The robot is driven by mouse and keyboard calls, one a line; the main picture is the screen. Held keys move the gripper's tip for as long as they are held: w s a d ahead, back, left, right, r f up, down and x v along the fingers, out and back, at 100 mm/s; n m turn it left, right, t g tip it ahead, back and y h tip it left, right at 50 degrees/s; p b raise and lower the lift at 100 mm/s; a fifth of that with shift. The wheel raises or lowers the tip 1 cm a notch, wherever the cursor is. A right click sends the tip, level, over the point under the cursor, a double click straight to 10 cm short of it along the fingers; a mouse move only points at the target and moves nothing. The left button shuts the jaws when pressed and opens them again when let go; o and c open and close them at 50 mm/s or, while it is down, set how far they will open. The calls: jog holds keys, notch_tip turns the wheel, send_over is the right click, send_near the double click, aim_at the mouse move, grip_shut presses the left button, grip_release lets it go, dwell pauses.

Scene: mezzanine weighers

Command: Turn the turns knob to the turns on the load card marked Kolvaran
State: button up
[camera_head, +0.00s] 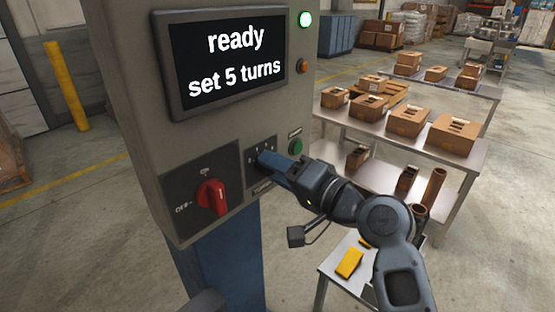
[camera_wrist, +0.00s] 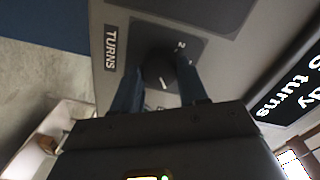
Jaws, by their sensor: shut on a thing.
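The dark round turns knob (camera_wrist: 158,66) sits on a dark plate beside a TURNS label (camera_wrist: 113,48) in the wrist view. My gripper (camera_wrist: 160,84) has one blue finger on each side of it and is shut on it. The knob has a pale pointer line; a 2 shows on the plate near it, and other marks are hidden or unreadable. In the head view my gripper (camera_head: 271,165) reaches the panel from the right and hides most of the knob. The screen (camera_head: 236,57) reads "ready" and "set 5 turns". No card marked Kolvaran is readable.
A red rotary switch (camera_head: 213,197) marked OFF sits left of my gripper. A green button (camera_head: 295,146) sits close above it to the right. Tables with cardboard boxes (camera_head: 408,120) stand at right. A small table (camera_head: 330,268) with yellow items stands below my arm.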

jog(key=shift+d+m+p, duration=0.1)
jog(key=shift+m+p, duration=0.2)
jog(key=shift+m, duration=0.3)
jog(key=o, duration=1.1)
jog(key=shift+c, duration=0.2)
jog(key=b+v, duration=0.1)
jog(key=v, duration=0.6)
jog(key=shift+s+d, duration=0.2)
jog(key=shift+d, duration=0.1)
